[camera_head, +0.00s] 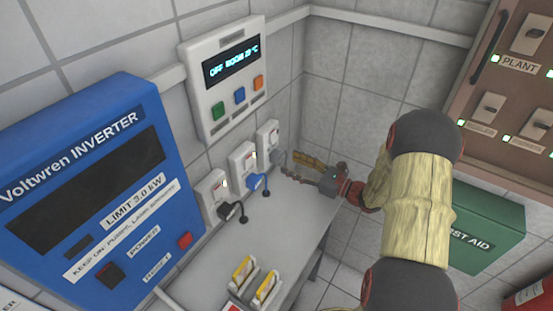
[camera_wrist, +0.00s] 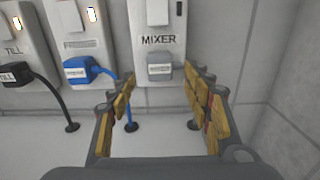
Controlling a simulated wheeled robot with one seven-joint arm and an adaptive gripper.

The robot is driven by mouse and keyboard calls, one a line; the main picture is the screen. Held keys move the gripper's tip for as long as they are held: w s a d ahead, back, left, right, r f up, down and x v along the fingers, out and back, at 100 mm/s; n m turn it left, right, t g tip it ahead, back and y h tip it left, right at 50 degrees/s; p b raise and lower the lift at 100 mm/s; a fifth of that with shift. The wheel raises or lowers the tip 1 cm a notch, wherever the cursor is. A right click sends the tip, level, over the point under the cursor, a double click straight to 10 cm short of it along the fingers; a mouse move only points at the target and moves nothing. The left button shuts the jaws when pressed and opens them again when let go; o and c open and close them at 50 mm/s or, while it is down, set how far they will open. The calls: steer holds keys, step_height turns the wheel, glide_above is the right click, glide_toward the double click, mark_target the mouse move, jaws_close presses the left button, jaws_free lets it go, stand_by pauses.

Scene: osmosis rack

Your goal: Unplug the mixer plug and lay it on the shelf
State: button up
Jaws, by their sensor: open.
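The grey mixer plug (camera_wrist: 159,67) sits in the socket labelled MIXER (camera_wrist: 157,41), the rightmost of three wall sockets. It also shows in the head view (camera_head: 279,158). The socket's indicator slot looks dark. My gripper (camera_wrist: 160,82) is open, its yellow-padded fingers spread to the left and right of the plug's line. In the head view my gripper (camera_head: 288,166) reaches in from the right, close to the plug. I cannot tell whether a finger touches it. The pale shelf (camera_head: 290,222) lies below the sockets, with bare surface in front of them.
A blue plug (camera_wrist: 85,70) and a black plug (camera_wrist: 22,73) sit in the sockets to the left, their cords running to the shelf. Yellow-topped items (camera_head: 266,287) stand near the shelf's front. A blue inverter (camera_head: 90,190) and a white control panel (camera_head: 224,80) hang on the wall.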

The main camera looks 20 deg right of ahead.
mark_target(281, 159)
steer(key=shift+x, duration=2.8)
steer(key=shift+c, duration=0.4)
steer(key=c, duration=1.1)
jaws_close()
steer(key=shift+s+d, duration=0.1)
steer(key=shift+s, duration=0.05)
steer(key=shift+p+v, duration=0.65)
steer(key=shift+v, duration=2.15)
steer(key=shift+s+f, duration=0.1)
